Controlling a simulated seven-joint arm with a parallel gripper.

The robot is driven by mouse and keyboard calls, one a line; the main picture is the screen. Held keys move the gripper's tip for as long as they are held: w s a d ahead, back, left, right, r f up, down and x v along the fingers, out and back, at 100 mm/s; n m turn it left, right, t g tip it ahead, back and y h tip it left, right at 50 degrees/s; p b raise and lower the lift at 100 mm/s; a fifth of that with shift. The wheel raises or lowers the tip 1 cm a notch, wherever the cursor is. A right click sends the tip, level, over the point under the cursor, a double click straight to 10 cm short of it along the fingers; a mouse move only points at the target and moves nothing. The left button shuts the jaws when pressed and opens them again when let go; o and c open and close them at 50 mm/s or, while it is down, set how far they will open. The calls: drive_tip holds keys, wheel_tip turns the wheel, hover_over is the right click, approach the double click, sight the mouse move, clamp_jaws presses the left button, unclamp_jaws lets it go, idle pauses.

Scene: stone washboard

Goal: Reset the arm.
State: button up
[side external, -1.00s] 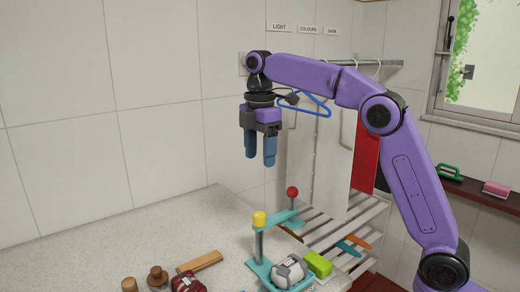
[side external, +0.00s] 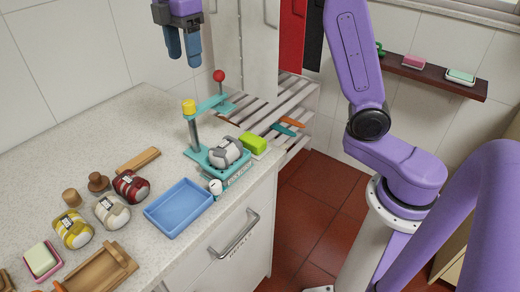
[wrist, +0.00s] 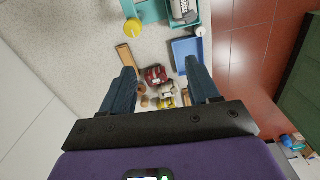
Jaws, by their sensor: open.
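My gripper (side external: 184,57) hangs high above the back of the speckled stone counter (side external: 90,135), fingers pointing down. In the wrist view my gripper (wrist: 160,72) shows its two blue-grey fingers spread apart with nothing between them. It is clear of everything on the counter. The upper part of my arm near the wrist is cut off by the top of the side view.
A teal stand (side external: 193,135) with a yellow-topped post holds a grey-white jar (side external: 225,151). A red ball (side external: 218,76) tops a lever behind. A blue tray (side external: 180,208), several jars and wooden pieces stand in front. Slatted rack (side external: 275,104) lies right; back-left counter is bare.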

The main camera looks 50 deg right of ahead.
drive_tip(key=s+d+f+m, duration=0.1)
drive_tip(key=s+d+f, duration=0.2)
drive_tip(key=s, duration=0.7)
drive_tip(key=s+d+f+m, duration=0.2)
drive_tip(key=s+f, duration=0.5)
drive_tip(key=s, duration=0.4)
drive_tip(key=s+d+f+m, duration=0.1)
drive_tip(key=s+d+f, duration=0.2)
drive_tip(key=s, duration=0.7)
wheel_tip(320, 180, down, 3)
drive_tip(key=shift+s+d+r+m, duration=0.2)
drive_tip(key=shift+s+d+m, duration=0.1)
drive_tip(key=shift+s, duration=0.05)
